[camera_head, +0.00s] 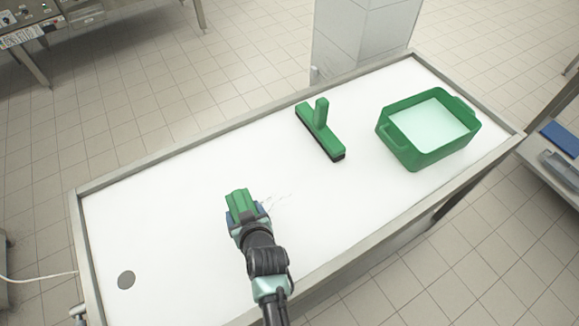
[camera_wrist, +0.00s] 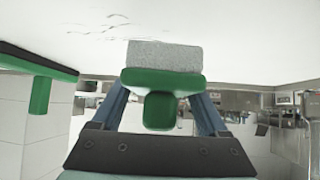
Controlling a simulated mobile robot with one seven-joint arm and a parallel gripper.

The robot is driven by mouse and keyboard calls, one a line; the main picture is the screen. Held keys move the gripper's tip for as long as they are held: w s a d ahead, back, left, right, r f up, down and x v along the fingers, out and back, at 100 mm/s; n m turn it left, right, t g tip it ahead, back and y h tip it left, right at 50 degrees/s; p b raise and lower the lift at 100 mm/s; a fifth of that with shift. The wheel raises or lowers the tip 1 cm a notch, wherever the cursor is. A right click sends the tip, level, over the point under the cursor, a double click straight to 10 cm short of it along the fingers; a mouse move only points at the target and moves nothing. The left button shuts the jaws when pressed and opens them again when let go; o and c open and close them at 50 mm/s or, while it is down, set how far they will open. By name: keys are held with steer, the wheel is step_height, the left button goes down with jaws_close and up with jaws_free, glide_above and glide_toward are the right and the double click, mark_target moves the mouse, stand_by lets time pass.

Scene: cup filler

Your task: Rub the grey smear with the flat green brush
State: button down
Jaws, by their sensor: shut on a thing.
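My gripper (camera_wrist: 160,108) is shut on the handle of the flat green brush (camera_wrist: 140,77). In the wrist view the brush has a green back and a speckled grey pad on its far side. In the head view the brush (camera_head: 239,199) is over the front left part of the white table, with my gripper (camera_head: 246,213) behind it. The grey smear (camera_head: 277,199) is a few faint thin streaks just right of the brush. It also shows in the wrist view (camera_wrist: 118,20), beyond the pad and apart from it. I cannot tell whether the pad touches the table.
A green tool with a black edge (camera_head: 322,134) lies to the back right on the white table (camera_head: 180,215). A green tub (camera_head: 427,154) with pale contents stands at the right end. A dark round spot (camera_head: 126,280) is at the front left. A raised metal rim surrounds the table.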

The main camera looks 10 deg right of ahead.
mark_target(243, 209)
steer(key=shift+r+p, duration=0.9)
steer(key=shift+r, duration=0.75)
